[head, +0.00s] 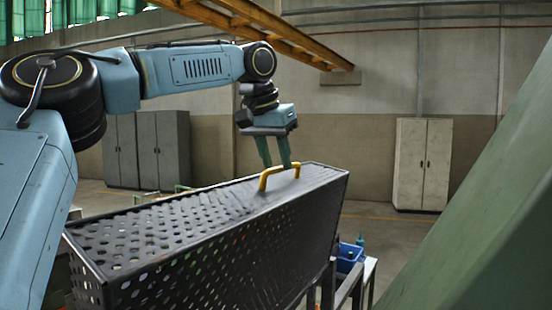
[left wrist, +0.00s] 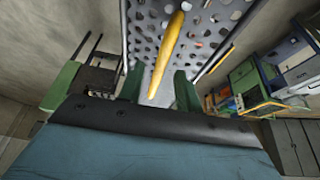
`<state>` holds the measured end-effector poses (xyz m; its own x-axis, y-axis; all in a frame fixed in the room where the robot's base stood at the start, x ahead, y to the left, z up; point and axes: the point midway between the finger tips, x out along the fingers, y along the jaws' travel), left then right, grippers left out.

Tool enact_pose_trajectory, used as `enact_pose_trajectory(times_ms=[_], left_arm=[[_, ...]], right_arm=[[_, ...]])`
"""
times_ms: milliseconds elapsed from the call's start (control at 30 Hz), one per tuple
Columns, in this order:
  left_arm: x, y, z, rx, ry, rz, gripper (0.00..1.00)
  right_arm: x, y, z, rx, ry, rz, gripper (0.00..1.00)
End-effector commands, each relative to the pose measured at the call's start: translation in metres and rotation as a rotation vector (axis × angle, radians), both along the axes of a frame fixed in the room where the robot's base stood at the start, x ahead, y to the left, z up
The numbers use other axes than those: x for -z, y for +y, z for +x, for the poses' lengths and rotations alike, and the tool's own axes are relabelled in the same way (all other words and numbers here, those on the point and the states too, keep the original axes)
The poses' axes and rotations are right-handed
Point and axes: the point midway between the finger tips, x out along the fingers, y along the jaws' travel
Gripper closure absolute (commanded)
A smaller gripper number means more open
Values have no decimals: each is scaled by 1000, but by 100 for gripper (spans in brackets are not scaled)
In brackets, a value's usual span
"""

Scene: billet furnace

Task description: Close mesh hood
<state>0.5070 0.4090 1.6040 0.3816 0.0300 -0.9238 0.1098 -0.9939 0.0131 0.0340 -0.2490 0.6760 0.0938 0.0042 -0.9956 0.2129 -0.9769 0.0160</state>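The mesh hood (head: 215,225) is a long dark perforated metal box across the middle of the head view, with a yellow bar handle (head: 279,174) on its top near the far end. In the left wrist view the perforated panel (left wrist: 207,28) fills the upper middle, and the handle (left wrist: 166,50) runs down towards my fingers. My left gripper (head: 278,165) points down at the handle. Its two green fingers (left wrist: 158,90) are apart, with the handle's near end between them and gaps on both sides. Whether they touch it is unclear. My right gripper is not in view.
A large green slanted surface (head: 490,220) fills the right side. A blue bin (head: 348,256) stands on a bench behind the hood. Grey cabinets (head: 163,148) and a pale cabinet (head: 422,163) stand by the back wall. Open floor lies between.

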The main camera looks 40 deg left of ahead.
Motion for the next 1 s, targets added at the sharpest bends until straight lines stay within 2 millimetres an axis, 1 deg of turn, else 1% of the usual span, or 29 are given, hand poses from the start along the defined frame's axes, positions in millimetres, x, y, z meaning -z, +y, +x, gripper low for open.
enact_pose_trajectory(times_ms=[100,333,367,600,633,867,1000], left_arm=[[4,0,2,0,0,0,66],[5,0,2,0,0,0,66],[5,0,2,0,0,0,67],[5,0,2,0,0,0,98],[5,0,2,0,0,0,100],[4,0,2,0,-1,0,100],[4,5,1,-2,-2,-11,100]], right_arm=[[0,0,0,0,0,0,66],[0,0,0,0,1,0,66],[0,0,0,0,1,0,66],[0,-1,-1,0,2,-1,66],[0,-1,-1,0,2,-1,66],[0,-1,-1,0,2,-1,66],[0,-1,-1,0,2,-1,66]])
